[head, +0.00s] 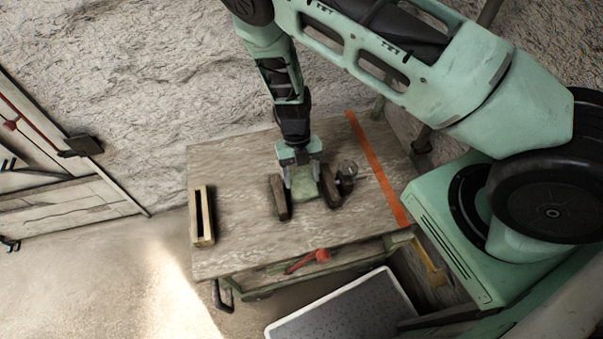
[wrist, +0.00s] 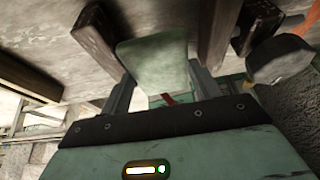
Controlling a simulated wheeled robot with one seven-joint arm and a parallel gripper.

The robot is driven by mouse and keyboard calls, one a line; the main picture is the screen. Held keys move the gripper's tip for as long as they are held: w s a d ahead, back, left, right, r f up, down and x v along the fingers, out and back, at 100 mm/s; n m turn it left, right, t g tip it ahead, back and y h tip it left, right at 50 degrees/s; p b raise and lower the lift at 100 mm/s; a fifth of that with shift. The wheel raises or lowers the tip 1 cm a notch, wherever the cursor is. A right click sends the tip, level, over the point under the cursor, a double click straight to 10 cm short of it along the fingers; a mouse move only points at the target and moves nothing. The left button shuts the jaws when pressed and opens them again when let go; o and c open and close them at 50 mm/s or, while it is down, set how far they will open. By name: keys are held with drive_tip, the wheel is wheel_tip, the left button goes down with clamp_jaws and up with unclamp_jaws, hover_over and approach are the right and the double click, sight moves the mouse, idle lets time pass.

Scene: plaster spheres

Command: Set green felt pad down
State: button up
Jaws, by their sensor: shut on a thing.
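The green felt pad (head: 307,189) is pale green and flat. It is between the fingers of my gripper (head: 302,177), low over the wooden table top (head: 240,165). In the wrist view the pad (wrist: 153,62) stretches out beyond the fingers of my gripper (wrist: 163,88), which are shut on it. A dark wooden block (head: 278,198) is to the left of the pad and another wooden block (head: 330,187) is to its right. I cannot tell whether the pad touches the table.
A greyish rounded object (head: 347,171) stands right of the right block. A narrow wooden box (head: 202,217) is at the table's left end. An orange strip (head: 378,170) runs along the right side. A red tool (head: 310,260) lies below the front edge. The table's left-middle is clear.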

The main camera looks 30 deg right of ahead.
drive_tip(key=shift+f+b, duration=1.9)
drive_tip(key=shift+f, duration=1.55)
idle(0.5)
drive_tip(key=o, duration=1)
drive_tip(key=shift+o, duration=0.2)
drive_tip(key=shift+a, duration=0.1)
drive_tip(key=shift+a, duration=0.2)
drive_tip(key=shift+r, duration=0.1)
drive_tip(key=shift+w+a+r+p, duration=0.1)
drive_tip(key=shift+r+p, duration=1.9)
drive_tip(key=shift+r, duration=0.1)
drive_tip(key=shift+f, duration=0.1)
